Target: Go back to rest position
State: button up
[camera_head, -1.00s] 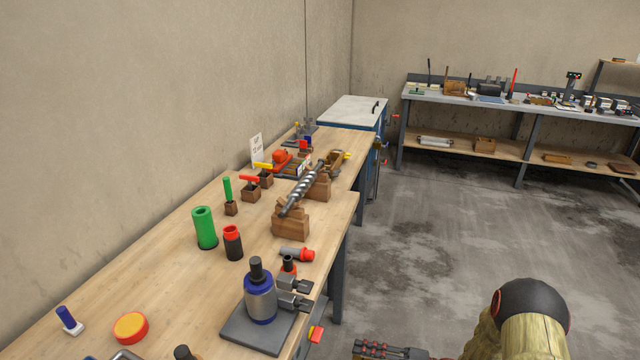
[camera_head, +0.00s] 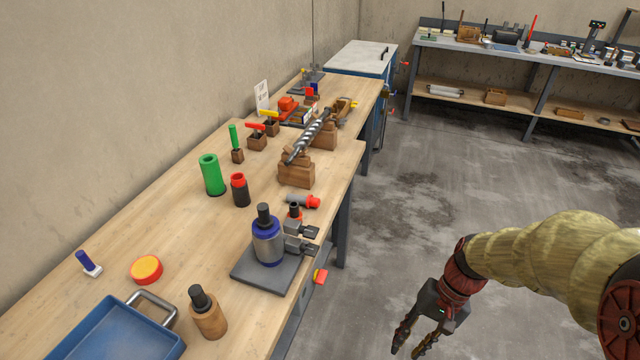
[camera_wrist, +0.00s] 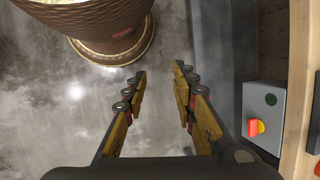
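My gripper (camera_head: 410,346) hangs over the open concrete floor, to the right of the wooden workbench (camera_head: 205,270) in the head view. Its fingers point down and are spread apart. In the wrist view my gripper (camera_wrist: 160,85) shows two separated fingers with only grey floor between them. It holds nothing. My arm comes in from the right edge of the head view.
The bench carries a blue tray (camera_head: 118,335), a blue-and-grey device on a plate (camera_head: 268,240), a green cylinder (camera_head: 211,175) and an auger on wooden blocks (camera_head: 310,135). A switch box (camera_wrist: 264,115) is on the bench side. Floor (camera_head: 430,190) is clear.

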jog(key=s+r+n+t+h+p, duration=0.2)
jog(key=r+t, duration=0.6)
jog(key=r, duration=1.4)
jog(key=shift+s+a+r+n+h, duration=0.25)
jog(key=shift+s+a+n+h, duration=0.3)
jog(key=shift+n+h, duration=0.55)
